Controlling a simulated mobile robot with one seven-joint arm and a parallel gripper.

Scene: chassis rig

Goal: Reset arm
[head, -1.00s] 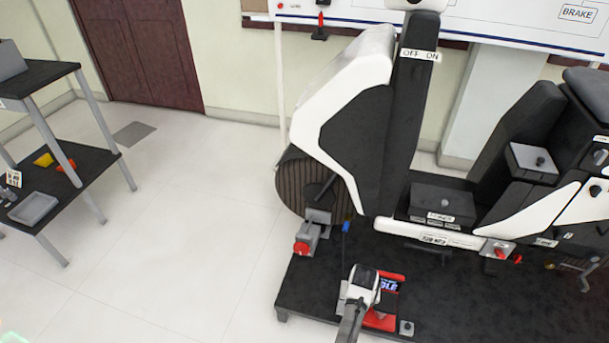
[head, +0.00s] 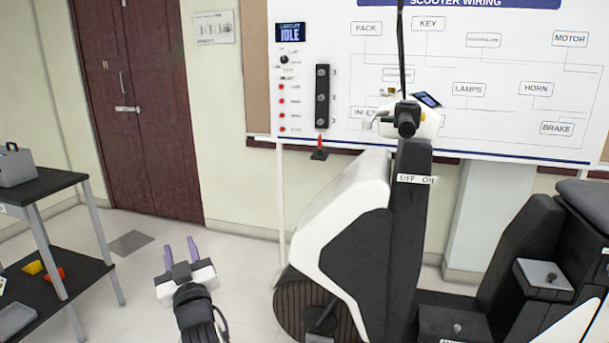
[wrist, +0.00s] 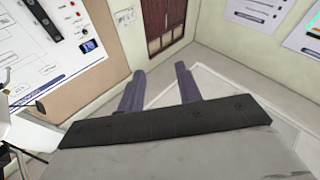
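My gripper (head: 181,252) is in the lower left-middle of the head view, raised over the open floor to the left of the scooter rig. Its two purple-grey fingers point up and away in the picture. They stand apart with nothing between them. The wrist view also shows the two fingers of my gripper (wrist: 158,88) spread, with floor and wall behind. The white and black scooter rig (head: 338,225) stands right of the gripper and does not touch it.
A black two-shelf table (head: 50,185) stands at the left, with yellow and red pieces on its lower shelf. A wiring board (head: 460,65) hangs on the back wall. A brown door (head: 140,110) is behind. Bare floor (head: 120,290) lies between table and rig.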

